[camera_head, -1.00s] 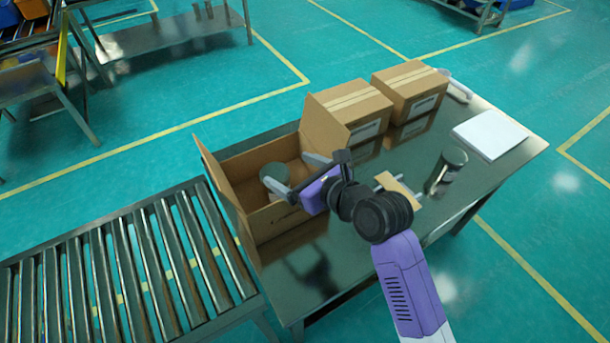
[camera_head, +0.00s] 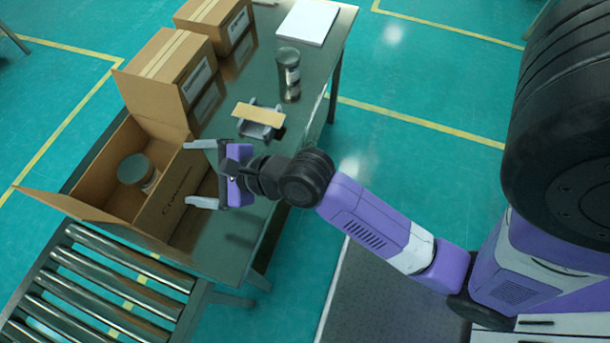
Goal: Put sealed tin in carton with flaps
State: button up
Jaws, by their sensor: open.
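A dark-lidded tin (camera_head: 138,172) stands inside the open carton with flaps (camera_head: 182,188) on the left. The carton wall hides the tin's lower part. A second tin (camera_head: 288,68) with a pale label stands upright on the metal table, well to the right of the carton. My gripper (camera_head: 190,173) is open and empty just outside the carton's right wall. Its two fingers point left toward that wall, apart from the tin inside; whether they touch the wall is unclear.
Two taped cartons (camera_head: 168,72) (camera_head: 216,22) stand behind the open one. A small stand with a tan plate (camera_head: 258,114) and a white stack (camera_head: 307,22) are on the table (camera_head: 268,172). A roller conveyor (camera_head: 120,285) lies at the front left.

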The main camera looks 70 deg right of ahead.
jog(key=s+a+r+n, duration=0.1)
jog(key=s+r+n, duration=0.1)
jog(key=s+n, duration=1.1)
jog(key=s+a+r+n+t+h, duration=0.1)
jog(key=s+r+n, duration=0.1)
jog(key=s+n, duration=1.1)
jog(key=shift+s+r+n, duration=0.25)
jog(key=shift+r+n, duration=0.05)
jog(key=shift+n, duration=0.7)
jog(key=shift+a, duration=0.1)
